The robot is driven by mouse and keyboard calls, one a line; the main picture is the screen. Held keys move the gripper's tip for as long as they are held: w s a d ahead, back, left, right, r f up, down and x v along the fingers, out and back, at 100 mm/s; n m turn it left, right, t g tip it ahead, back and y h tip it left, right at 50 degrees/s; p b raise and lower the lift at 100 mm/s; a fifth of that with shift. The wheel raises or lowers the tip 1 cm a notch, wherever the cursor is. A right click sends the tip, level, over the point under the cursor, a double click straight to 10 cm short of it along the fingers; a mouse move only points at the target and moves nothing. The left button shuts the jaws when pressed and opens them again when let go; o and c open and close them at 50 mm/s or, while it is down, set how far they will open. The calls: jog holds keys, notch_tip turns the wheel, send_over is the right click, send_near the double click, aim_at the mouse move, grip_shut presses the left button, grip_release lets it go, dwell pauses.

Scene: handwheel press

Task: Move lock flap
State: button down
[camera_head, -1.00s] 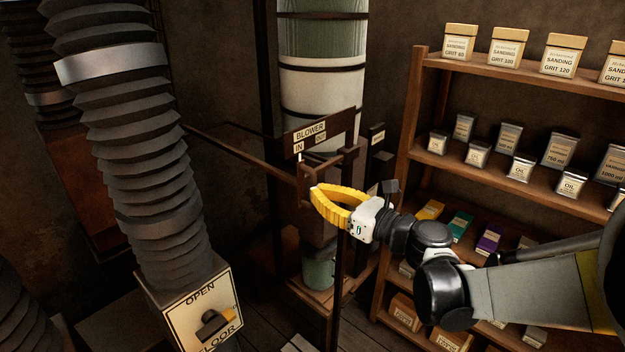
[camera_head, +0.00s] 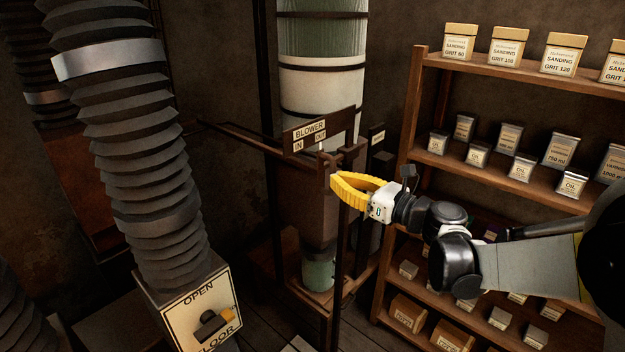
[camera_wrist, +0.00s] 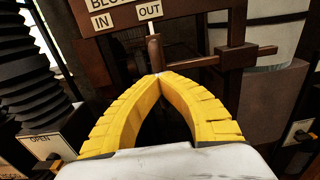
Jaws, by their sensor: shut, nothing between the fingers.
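The blower sign (camera_head: 310,132) with IN and OUT labels is on a dark bracket in the middle of the head view. It also shows at the top of the wrist view (camera_wrist: 125,14). Below OUT stands a short brown upright peg (camera_wrist: 154,52), which seems to belong to the sliding lock flap; I cannot make out the flap's full shape. My yellow gripper (camera_head: 333,180) is shut and empty. Its tips (camera_wrist: 160,76) meet just below and in front of the peg; whether they touch it I cannot tell.
A brown crossbar with a block (camera_wrist: 236,55) lies right of the peg. A pale green cylinder (camera_head: 322,80) stands behind the bracket. A ribbed hose (camera_head: 140,150) ends at an OPEN/FLOOR panel (camera_head: 203,312) on the left. A shelf (camera_head: 440,165) with boxes and tins stands right.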

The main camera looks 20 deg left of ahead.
jog(key=c, duration=1.3)
grip_release()
jog(key=shift+a, duration=0.1)
jog(key=shift+o, duration=0.2)
jog(key=v, duration=0.9)
jog(key=shift+b, duration=0.4)
